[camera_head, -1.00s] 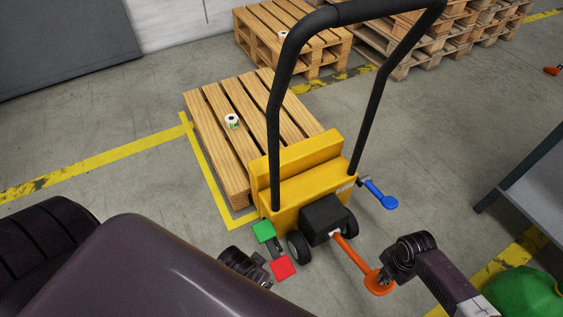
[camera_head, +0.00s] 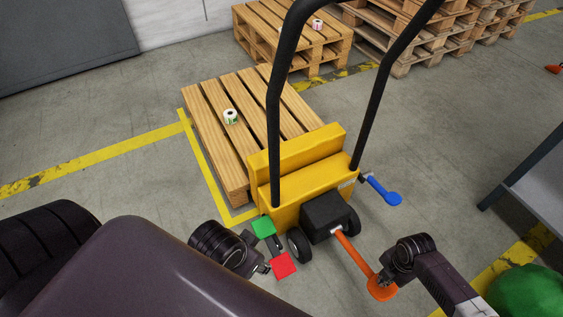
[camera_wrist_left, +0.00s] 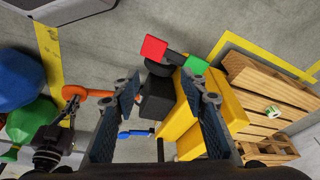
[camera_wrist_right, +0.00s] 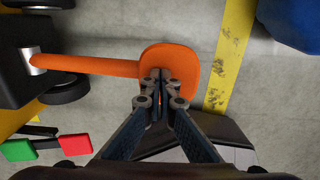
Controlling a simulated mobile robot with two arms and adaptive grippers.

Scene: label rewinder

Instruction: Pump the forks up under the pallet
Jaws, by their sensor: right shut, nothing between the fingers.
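A yellow lift truck (camera_head: 315,181) with a black handle stands against the near end of a wooden pallet (camera_head: 217,127). Its forks are hidden. A label roll (camera_head: 230,117) stands on the pallet. An orange pedal (camera_head: 352,252) sticks out from the black box (camera_head: 326,214). My right gripper (camera_wrist_right: 160,82) is shut and empty at the pedal's round end, overlapping it in the right wrist view; I cannot tell whether they touch. A green pad (camera_head: 263,227) and a red pad (camera_head: 284,265) sit left of the wheel. My left gripper (camera_head: 264,268) is open and empty beside the red pad.
A blue-ended lever (camera_head: 385,191) sticks out right of the truck. Another pallet stack (camera_head: 290,50) stands behind, with more stacks at back right. A grey table (camera_head: 535,190) and a green object (camera_head: 530,291) are at right. The floor left of the pallet is clear.

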